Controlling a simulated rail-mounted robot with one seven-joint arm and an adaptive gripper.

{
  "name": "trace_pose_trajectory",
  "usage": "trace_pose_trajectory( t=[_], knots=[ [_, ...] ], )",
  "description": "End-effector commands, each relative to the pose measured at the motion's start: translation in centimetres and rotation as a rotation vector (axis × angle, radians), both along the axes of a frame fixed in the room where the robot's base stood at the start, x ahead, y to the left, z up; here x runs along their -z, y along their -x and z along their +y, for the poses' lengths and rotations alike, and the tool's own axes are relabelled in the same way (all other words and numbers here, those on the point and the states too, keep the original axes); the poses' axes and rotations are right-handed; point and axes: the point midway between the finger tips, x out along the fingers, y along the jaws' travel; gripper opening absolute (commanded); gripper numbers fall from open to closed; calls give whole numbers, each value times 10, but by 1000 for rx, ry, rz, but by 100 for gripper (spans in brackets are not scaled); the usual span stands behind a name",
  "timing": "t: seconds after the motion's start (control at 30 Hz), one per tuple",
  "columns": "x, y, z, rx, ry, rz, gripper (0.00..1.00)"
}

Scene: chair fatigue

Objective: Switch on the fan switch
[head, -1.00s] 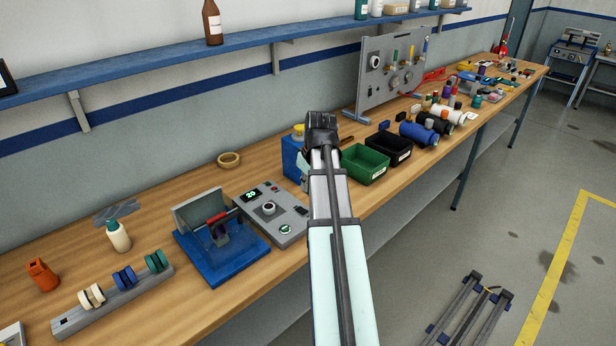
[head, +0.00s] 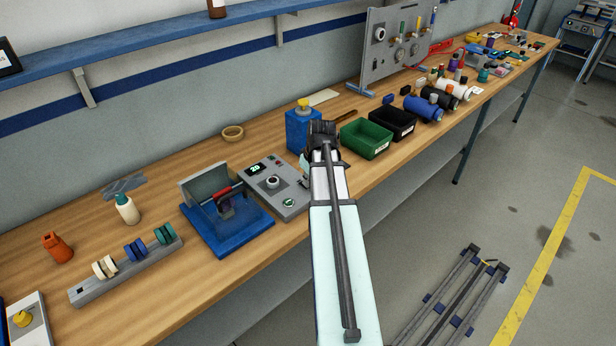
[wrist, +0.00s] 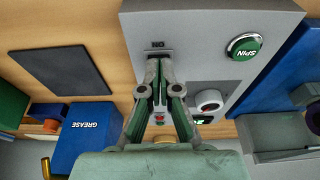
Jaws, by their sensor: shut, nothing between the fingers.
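The grey control box (head: 262,178) stands on the bench in the head view, with a small display, a dial and a round green button. In the wrist view its panel (wrist: 195,75) shows upside down, with the green SPIN button (wrist: 244,46). A small dark switch (wrist: 159,54) sits in the panel beside the label ON; the fingertips partly cover it, and its position is unclear. My gripper (wrist: 160,64) is shut and empty, its tips right at the switch. I cannot tell whether they touch it. In the head view my arm hides the switch and most of the gripper.
A blue GREASE container (head: 302,130) stands behind the gripper, with green (head: 366,138) and black (head: 395,122) bins to its right. A blue-based fixture (head: 228,225) stands just left of the control box. Bare bench lies in front of the rack (head: 125,272).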

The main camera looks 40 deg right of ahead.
Motion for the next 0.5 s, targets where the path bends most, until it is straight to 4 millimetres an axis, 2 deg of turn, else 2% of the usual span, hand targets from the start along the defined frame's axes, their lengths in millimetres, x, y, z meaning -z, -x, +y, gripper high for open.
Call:
trace_pose_trajectory(
  t=[0.23,0.4,0.5],
  knots=[
    [0,0,0,0,0,0,0],
    [11,4,0,0,0,0,0],
    [8,3,0,0,0,0,0]
  ],
)
